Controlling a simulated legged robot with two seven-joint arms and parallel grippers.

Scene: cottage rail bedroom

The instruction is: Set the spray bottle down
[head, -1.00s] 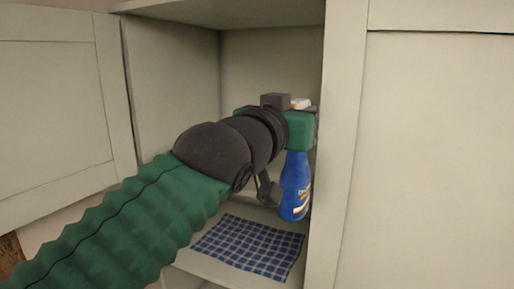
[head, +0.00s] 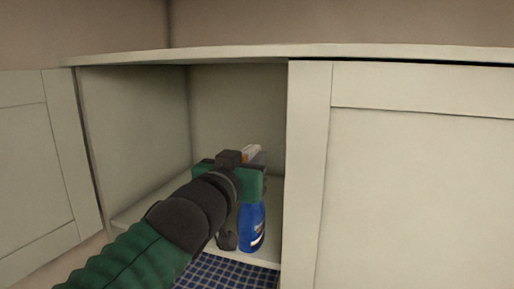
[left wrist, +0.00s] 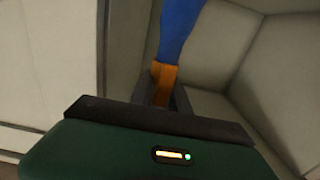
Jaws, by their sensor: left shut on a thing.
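The spray bottle (head: 251,226) is blue with a pale and orange label and a white and orange top. It hangs upright inside the open cabinet, near the right side of the opening. My left gripper (head: 256,177) is shut on its neck from the left. In the left wrist view, the blue body (left wrist: 178,30) and orange neck (left wrist: 165,82) show between the dark fingers. I cannot tell whether the bottle's base touches anything. My right gripper is not in view.
The cabinet's inner shelf (head: 140,207) shows behind my arm. An open door (head: 40,165) stands at the left. A closed door panel (head: 420,190) and its upright frame (head: 305,170) bound the opening closely at the right. The upper left of the compartment is clear.

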